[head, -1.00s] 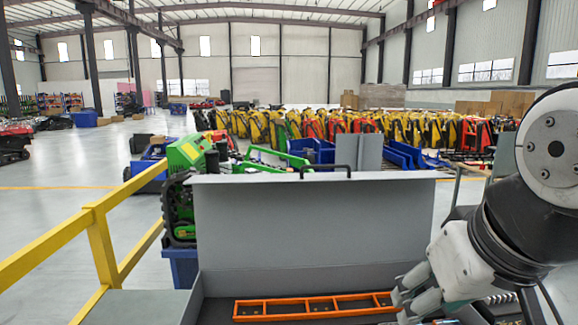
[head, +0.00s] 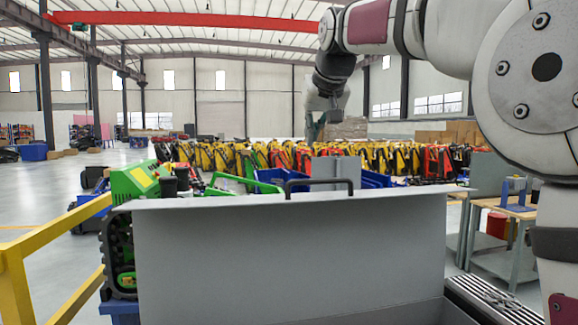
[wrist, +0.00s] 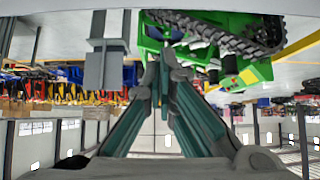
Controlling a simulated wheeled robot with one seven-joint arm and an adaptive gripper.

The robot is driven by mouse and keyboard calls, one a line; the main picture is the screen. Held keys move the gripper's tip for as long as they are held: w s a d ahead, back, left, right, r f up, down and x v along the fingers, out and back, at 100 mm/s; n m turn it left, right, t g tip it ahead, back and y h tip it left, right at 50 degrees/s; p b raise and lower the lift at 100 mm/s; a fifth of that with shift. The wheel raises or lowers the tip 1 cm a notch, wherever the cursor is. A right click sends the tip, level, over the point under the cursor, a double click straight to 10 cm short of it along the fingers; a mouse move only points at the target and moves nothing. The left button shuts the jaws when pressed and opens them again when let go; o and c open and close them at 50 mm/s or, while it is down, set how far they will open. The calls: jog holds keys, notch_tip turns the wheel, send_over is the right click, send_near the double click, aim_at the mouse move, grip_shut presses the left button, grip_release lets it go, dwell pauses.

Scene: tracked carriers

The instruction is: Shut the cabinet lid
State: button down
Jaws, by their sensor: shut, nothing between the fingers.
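The grey cabinet lid (head: 290,255) stands open and upright in the head view, its broad face towards me. A black bar handle (head: 319,185) sits on its top edge. My arm reaches across from the right, above the lid. My gripper (head: 313,136) points down, higher than the handle in the picture and apparently beyond the lid. It does not appear to touch the lid or handle. In the wrist view, my gripper (wrist: 163,62) has its fingertips together with nothing between them. The cabinet's inside is mostly below the picture.
A green tracked machine (head: 135,185) stands behind the lid on the left and shows upside down in the wrist view (wrist: 225,45). A yellow rail (head: 50,240) is at the left. A workbench (head: 505,225) stands at the right. Grey panels (head: 335,170) rise behind the handle.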

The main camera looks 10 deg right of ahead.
aim_at(308, 198)
jog(key=p+x, duration=0.1)
jog(key=x, duration=0.8)
jog(key=shift+w+f, duration=0.25)
jog(key=shift+f, duration=0.1)
jog(key=shift+s+f+p, duration=0.2)
jog(key=shift+s+p, duration=0.45)
jog(key=shift+s, duration=0.45)
jog(key=shift+s+f+p, duration=0.35)
jog(key=shift+s+f, duration=0.25)
jog(key=shift+s, duration=0.15)
